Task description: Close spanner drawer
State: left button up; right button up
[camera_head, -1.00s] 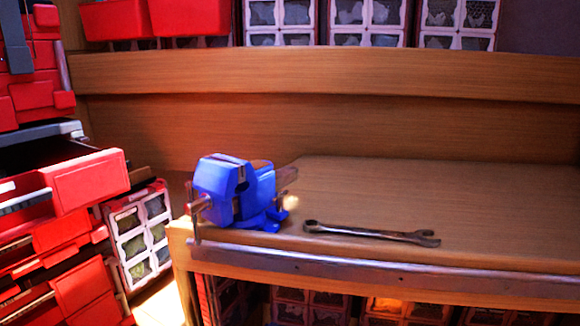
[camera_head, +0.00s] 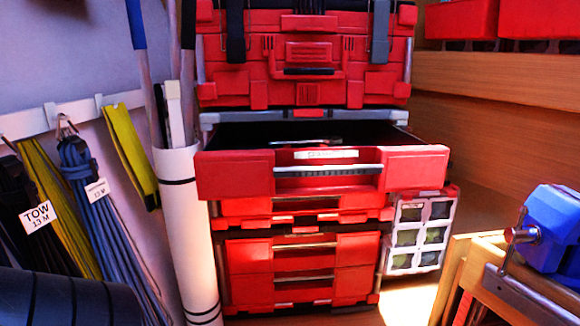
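The spanner drawer is the red drawer (camera_head: 235,174) with a pale label and a metal handle bar (camera_head: 325,171). It is pulled out of the red tool chest in the middle of the view, and its dark inside shows behind the front. A small grey metallic item (camera_head: 305,142) lies at the back of the drawer, too small to tell what it is. The drawers below (camera_head: 250,252) look shut. Neither of my grippers is in view, so nothing of mine is seen touching the drawer.
A white tube (camera_head: 185,230) holding poles stands left of the chest. Coiled lines (camera_head: 85,185) hang from a wall rail at the left. At the right are a transparent-fronted bin unit (camera_head: 418,235) and a blue vise (camera_head: 560,225) on the wooden bench. Floor shows between chest and bench.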

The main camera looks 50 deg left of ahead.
aim_at(238, 161)
jog(key=u, duration=1.25)
